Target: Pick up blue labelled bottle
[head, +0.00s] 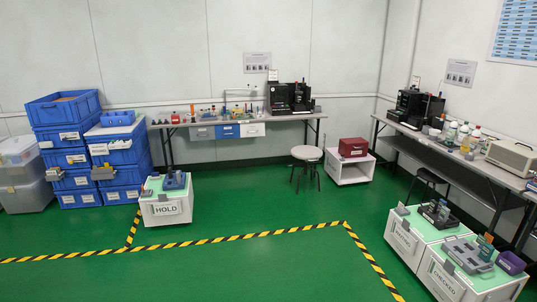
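Several small bottles (452,132) stand upright in a group on the right-hand workbench, between a black machine and a beige instrument. They look pale, and some have light caps. They are far off and small, so I cannot tell which one carries a blue label. Neither of my grippers shows in the head view, and nothing of my arms can be made out near the bottles.
The right workbench (400,131) runs along the right wall, with a black machine (416,106) and a beige instrument (512,157) on it. A dark stool (431,175) and white labelled boxes (405,241) stand before it. Green floor (270,265) is open in the middle.

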